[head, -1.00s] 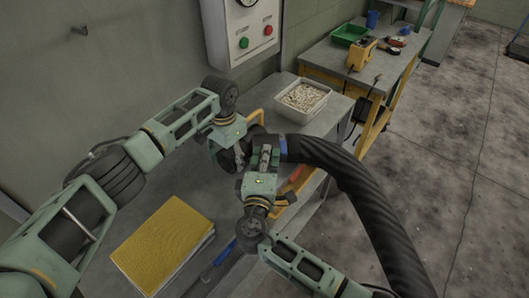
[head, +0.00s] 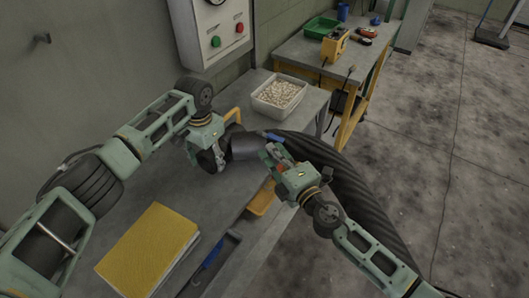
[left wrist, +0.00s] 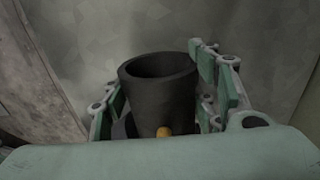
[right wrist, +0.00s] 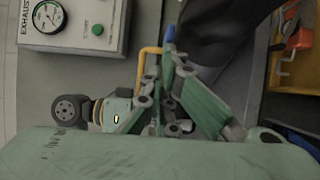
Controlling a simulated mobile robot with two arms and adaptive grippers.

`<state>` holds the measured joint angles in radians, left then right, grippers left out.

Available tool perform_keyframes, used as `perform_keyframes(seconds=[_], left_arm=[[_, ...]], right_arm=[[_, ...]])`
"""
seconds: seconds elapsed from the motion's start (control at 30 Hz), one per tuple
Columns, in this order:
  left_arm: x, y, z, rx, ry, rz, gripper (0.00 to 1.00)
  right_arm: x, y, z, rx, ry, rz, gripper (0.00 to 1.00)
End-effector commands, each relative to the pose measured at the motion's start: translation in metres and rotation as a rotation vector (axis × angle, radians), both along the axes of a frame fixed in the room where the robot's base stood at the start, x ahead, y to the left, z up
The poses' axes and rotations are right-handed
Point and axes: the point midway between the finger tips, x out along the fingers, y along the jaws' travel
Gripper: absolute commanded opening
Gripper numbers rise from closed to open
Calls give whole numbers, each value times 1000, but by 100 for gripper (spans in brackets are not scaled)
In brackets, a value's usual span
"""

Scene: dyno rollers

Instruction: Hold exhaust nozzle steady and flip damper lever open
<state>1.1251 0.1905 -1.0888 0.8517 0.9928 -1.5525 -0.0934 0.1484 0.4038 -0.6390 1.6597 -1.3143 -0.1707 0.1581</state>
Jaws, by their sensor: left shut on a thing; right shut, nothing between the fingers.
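The dark exhaust nozzle (head: 243,146) sits at the end of a ribbed black hose (head: 340,185) above the bench. My left gripper (head: 220,152) is shut on the nozzle; the left wrist view shows the nozzle's open round mouth (left wrist: 160,68) between the fingers. A blue piece (head: 274,137), possibly the damper lever, shows at the nozzle's hose end. My right gripper (head: 270,152) is shut and empty beside it. In the right wrist view, the blue piece (right wrist: 169,33) is just beyond the fingertips (right wrist: 170,62); I cannot tell whether they touch.
A yellow book (head: 148,250) lies on the grey bench (head: 190,185). A white bin of pale pieces (head: 280,93) stands behind the nozzle. A gauge panel (head: 212,35) hangs on the wall. An orange tray (head: 262,198) is below the right gripper.

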Motion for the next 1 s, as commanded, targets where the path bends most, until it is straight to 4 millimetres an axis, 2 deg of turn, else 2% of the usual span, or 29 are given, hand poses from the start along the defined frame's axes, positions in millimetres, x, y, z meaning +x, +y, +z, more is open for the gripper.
perform_keyframes(seconds=[0.1,0.5,1.0], left_arm=[[1,-1,2,-2,-5,0,0],[1,-1,2,-2,-4,-1,0],[0,0,1,-1,-1,-1,0]], right_arm=[[6,-11,-5,-4,20,65,0],[23,-37,3,1,-8,381,0],[38,-50,1,3,-6,394,0]])
